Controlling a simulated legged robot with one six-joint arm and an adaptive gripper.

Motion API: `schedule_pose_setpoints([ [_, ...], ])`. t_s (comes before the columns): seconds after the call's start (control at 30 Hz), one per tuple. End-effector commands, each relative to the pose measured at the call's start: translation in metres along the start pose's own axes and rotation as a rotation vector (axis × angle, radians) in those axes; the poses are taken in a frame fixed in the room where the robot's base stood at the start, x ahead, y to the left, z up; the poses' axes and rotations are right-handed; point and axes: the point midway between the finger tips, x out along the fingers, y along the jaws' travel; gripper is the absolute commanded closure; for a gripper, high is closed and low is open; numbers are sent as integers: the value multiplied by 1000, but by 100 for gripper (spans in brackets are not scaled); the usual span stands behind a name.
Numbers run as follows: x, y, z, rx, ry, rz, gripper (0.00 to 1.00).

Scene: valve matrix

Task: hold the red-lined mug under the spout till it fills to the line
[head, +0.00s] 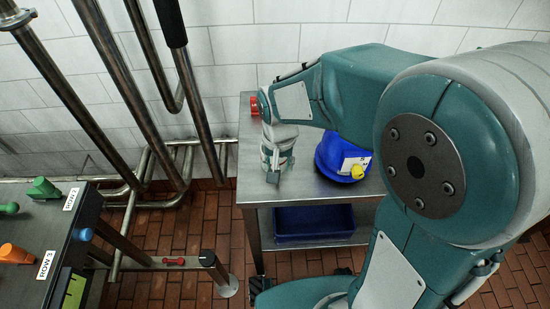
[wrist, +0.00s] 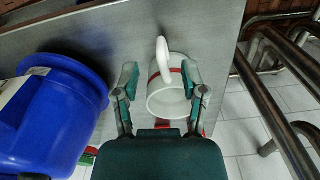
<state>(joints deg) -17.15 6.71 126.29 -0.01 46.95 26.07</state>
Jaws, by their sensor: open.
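The white mug with a red line (wrist: 165,97) stands between the two fingers of my gripper (wrist: 162,84) in the wrist view. Its handle points to the top of the picture, and its inside looks empty. My gripper is open around the mug; I cannot tell whether either finger touches it. In the head view my gripper (head: 277,170) is low over the metal table (head: 310,190), and I cannot make out the mug clearly there. A blue container (head: 332,150) with a yellow spout (head: 358,172) stands right of my gripper, partly hidden by my arm. It also shows in the wrist view (wrist: 50,120).
A red object (head: 254,106) is at the table's far left edge. A blue bin (head: 313,222) sits on the shelf below. Steel pipes (head: 110,85) stand to the left, and a dark bench (head: 50,230) with coloured handles is at lower left.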

Motion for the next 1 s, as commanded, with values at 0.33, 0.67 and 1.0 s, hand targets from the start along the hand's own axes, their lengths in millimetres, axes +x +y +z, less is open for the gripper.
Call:
schedule_pose_setpoints([
  [0.33, 47, 0, -2, 0, -2, 1, 45],
  [0.67, 49, 0, -2, 0, -1, 0, 76],
  [1.0, 49, 0, -2, 0, -1, 0, 100],
])
